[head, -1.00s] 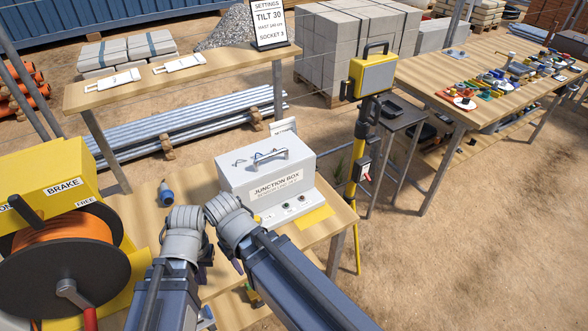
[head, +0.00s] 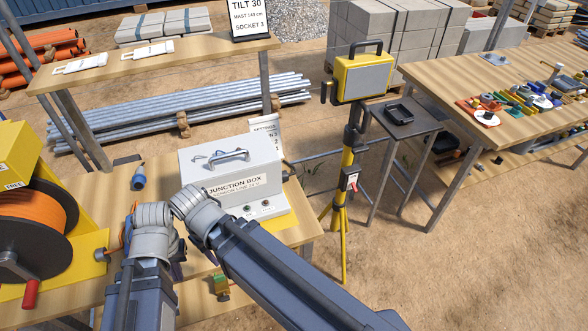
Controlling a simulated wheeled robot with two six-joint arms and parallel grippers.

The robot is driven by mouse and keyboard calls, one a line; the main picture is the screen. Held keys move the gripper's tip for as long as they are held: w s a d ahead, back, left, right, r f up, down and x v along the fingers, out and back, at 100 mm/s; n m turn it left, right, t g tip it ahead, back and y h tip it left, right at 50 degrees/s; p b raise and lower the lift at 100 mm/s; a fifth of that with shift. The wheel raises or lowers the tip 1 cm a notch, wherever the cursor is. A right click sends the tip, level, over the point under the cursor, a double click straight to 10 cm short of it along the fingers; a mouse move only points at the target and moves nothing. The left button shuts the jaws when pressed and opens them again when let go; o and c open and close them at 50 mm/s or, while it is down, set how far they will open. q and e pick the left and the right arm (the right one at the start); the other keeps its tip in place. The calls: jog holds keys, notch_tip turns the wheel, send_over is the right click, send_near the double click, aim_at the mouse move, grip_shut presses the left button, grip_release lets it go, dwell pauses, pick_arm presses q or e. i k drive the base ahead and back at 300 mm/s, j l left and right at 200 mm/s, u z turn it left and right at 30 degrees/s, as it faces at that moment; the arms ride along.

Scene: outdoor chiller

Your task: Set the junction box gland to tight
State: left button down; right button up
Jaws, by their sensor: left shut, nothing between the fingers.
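The grey junction box (head: 228,172) stands on the near wooden table, with a handle on its lid and a lettered label on its front. Small round fittings (head: 266,204) sit on its lower front ledge. A dark fitting (head: 287,172) sticks out of its right side; I cannot tell whether this is the gland or how it is set. My left gripper (head: 178,260) is shut and empty, low in front of the box and apart from it, partly hidden by my wrists. My right forearm reaches up to the box's front left corner in the picture; its fingers are hidden.
A cable reel (head: 35,235) with a red crank handle stands left. A blue plug (head: 138,177) lies left of the box. A yellow tripod unit (head: 362,78) stands to the right. A card behind the box is partly covered.

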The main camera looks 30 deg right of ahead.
aim_at(285, 175)
jog(key=k+l, duration=0.1)
jog(key=l, duration=0.8)
jog(key=k+l+u, duration=0.1)
jog(key=l, duration=0.35)
jog(key=k+l, duration=0.15)
jog(key=l, duration=0.3)
jog(key=k+l, duration=0.1)
jog(key=l, duration=0.35)
jog(key=i+j+z, duration=0.25)
jog(key=j+z, duration=0.2)
jog(key=j, duration=0.25)
